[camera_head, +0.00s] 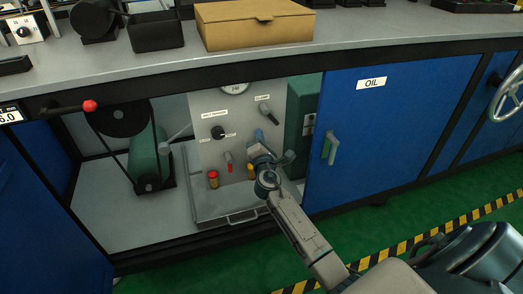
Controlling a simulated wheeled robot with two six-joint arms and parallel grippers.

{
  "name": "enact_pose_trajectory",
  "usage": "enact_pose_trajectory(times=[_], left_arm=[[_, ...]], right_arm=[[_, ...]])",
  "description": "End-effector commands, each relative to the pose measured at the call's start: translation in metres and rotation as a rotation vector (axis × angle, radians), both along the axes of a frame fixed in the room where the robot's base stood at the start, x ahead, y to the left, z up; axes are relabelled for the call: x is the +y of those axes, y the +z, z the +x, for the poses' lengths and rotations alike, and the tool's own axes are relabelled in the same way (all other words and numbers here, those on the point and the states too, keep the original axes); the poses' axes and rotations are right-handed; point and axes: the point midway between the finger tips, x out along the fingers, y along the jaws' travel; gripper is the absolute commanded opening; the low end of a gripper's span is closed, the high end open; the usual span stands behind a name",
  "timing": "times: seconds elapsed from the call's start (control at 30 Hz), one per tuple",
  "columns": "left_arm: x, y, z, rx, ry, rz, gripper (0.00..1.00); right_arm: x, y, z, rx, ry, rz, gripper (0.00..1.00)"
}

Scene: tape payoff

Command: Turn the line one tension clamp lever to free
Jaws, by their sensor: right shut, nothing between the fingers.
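A pale grey panel (213,110) stands in the open bay under the bench. At its upper right is a small label that seems to read CLAMP, with a short dark lever (268,115) below it, tilted down to the right. My right gripper (259,140) is shut and empty in front of the panel, a little below this lever. I cannot tell whether it touches the lever or panel. The gripper hides part of the panel's lower right. My left gripper is not in view.
The panel also carries a gauge (235,88), a black knob (218,132), a red handle (229,157) and a red-topped fitting (213,179). A red-ball lever (90,105) juts out at left. A blue OIL door (375,130) is shut at right. A cardboard box (254,24) sits above.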

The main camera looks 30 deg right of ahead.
Motion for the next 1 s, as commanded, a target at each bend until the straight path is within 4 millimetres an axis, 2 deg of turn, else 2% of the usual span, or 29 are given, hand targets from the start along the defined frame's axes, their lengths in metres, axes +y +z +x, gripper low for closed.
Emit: enact_pose_trajectory(times=[0.1,0.3,1.0], left_arm=[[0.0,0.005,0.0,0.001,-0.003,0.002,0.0],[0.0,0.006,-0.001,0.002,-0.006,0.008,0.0],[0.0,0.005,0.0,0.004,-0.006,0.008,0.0]], right_arm=[[-0.017,0.014,-0.005,0.0,-0.001,-0.003,0.0],[-0.03,0.022,-0.008,-0.001,-0.001,0.0,0.0],[-0.034,0.023,-0.01,0.012,0.0,-0.048,0.0]])
